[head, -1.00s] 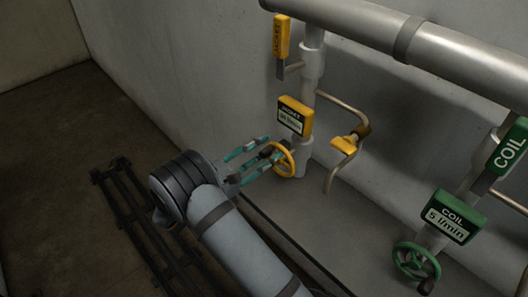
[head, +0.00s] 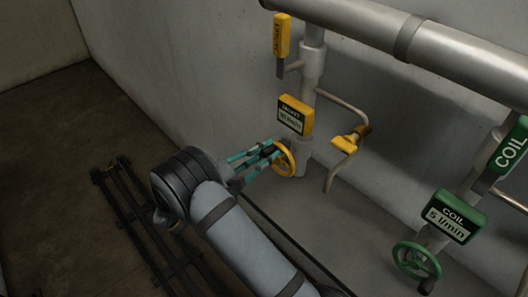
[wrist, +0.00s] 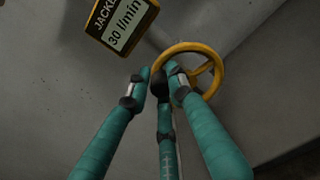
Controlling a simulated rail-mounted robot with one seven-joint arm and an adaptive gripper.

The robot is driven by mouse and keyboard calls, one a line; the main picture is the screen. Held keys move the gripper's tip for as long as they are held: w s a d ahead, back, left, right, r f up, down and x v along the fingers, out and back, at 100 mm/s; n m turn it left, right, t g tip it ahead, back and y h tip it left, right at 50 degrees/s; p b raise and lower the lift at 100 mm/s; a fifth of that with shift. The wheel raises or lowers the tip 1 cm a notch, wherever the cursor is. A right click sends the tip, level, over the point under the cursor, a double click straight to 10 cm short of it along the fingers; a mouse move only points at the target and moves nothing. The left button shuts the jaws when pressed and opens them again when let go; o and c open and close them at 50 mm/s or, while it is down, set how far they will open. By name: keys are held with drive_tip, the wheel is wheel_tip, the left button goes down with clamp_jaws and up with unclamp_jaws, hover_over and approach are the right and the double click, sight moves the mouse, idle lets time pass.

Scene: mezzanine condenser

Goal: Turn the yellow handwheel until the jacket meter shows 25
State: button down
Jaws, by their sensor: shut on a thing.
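The yellow handwheel (head: 292,162) is on the pale vertical pipe, below the jacket meter (head: 293,116). In the wrist view the handwheel's yellow rim (wrist: 190,46) is right of centre, and the jacket meter (wrist: 121,24) at the top reads 30 l/min. My gripper (head: 272,150) reaches the wheel from the left. In the wrist view, my gripper's teal fingers (wrist: 156,78) are shut on the wheel's dark knob (wrist: 160,84) at the rim's left side. The fingertips partly hide the knob and the rim.
A yellow lever (head: 345,144) on a bent pipe is close to the right of the handwheel. A green coil meter (head: 453,216) reading 5 l/min and a green handwheel (head: 412,259) are at the lower right. A large pipe (head: 385,37) runs overhead. Dark rails (head: 140,215) lie on the floor.

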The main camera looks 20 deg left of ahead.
drive_tip(key=shift+s+d+r+m, duration=0.1)
drive_tip(key=shift+s+d+m, duration=0.05)
drive_tip(key=shift+m, duration=0.4)
drive_tip(key=shift+s+d+r+m, duration=0.1)
drive_tip(key=shift+d+m, duration=0.05)
drive_tip(key=shift+m, duration=0.4)
drive_tip(key=c, duration=1.6)
unclamp_jaws()
drive_tip(key=shift+o, duration=0.2)
drive_tip(key=v, duration=1.2)
drive_tip(key=shift+d, duration=0.15)
